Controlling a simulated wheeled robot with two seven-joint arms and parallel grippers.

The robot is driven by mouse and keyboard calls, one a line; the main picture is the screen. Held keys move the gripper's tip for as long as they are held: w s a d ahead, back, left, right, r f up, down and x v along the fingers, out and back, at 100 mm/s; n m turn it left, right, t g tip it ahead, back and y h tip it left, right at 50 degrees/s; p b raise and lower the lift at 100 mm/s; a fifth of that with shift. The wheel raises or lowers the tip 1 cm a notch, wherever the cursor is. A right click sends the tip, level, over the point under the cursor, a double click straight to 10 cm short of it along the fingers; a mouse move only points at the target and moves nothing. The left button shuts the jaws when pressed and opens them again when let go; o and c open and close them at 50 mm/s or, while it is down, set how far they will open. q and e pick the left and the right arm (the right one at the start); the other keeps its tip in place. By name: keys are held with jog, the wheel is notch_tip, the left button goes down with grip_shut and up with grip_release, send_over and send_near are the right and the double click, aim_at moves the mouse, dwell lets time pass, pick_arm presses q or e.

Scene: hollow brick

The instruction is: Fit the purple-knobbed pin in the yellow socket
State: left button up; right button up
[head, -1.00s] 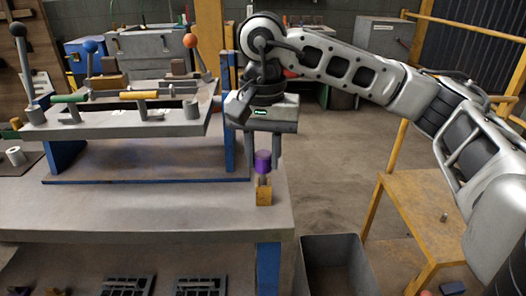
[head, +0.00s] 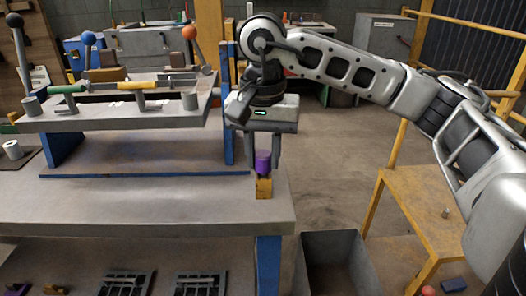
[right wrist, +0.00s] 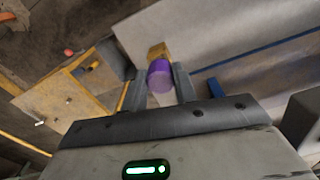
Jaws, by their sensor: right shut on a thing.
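The purple knob (head: 263,163) of the pin sits directly above the yellow socket block (head: 264,188), which stands near the right front corner of the workbench. My right gripper (head: 263,160) points down and is shut on the knob, with a finger on each side. No shaft shows between knob and block, so the pin's lower part is hidden, seemingly inside the block. In the right wrist view the knob (right wrist: 160,76) is between the fingers, with part of the yellow block (right wrist: 158,50) behind it. My left gripper is not in view.
A grey raised fixture (head: 120,118) with ball-topped levers and green and yellow handles stands on the bench (head: 140,205) to the left. A blue post (head: 228,130) stands close behind my gripper. A grey open bin (head: 335,265) and a yellow-framed stand (head: 420,205) are at the right.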

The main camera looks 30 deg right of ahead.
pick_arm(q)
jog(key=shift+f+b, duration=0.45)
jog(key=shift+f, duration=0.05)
pick_arm(e)
jog(key=shift+f, duration=0.6)
jog(key=o, duration=1)
jog(key=shift+o, duration=0.2)
jog(key=shift+r, duration=0.85)
pick_arm(q)
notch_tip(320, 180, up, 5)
jog(key=p, duration=0.5)
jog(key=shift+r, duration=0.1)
pick_arm(e)
notch_tip(320, 180, up, 14)
jog(key=shift+r, duration=0.15)
